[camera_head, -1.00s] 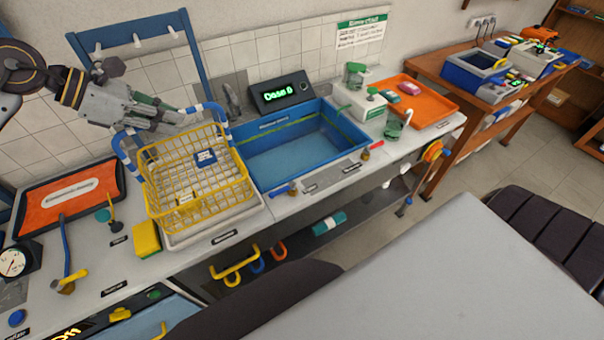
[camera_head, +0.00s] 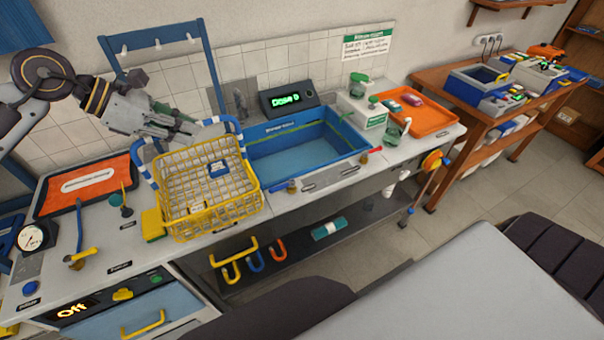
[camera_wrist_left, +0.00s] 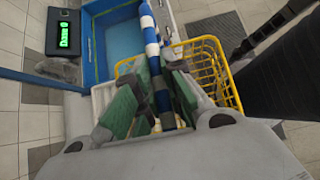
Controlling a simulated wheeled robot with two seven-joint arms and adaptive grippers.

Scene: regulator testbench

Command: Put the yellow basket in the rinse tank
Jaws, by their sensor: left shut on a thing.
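The yellow wire basket (camera_head: 212,218) is at the middle left in the head view, in front of the wall and left of the blue rinse tank (camera_head: 312,172). Its handle (camera_wrist_left: 150,35) is striped blue and white. My left gripper (camera_head: 195,130) is shut on that handle, its green-padded fingers (camera_wrist_left: 158,95) on either side of it in the wrist view. The basket hides the white tray beneath it and overlaps the counter's front edge; its exact height is hard to tell. A small blue tag (camera_head: 218,168) shows on the basket. The tank looks empty. My right gripper is not in view.
A blue rack frame (camera_head: 208,70) stands behind the basket. A display (camera_head: 288,97) sits behind the tank. A yellow sponge (camera_head: 152,226) is left of the basket. A bottle station (camera_head: 362,112) and an orange tray (camera_head: 430,118) lie right of the tank.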

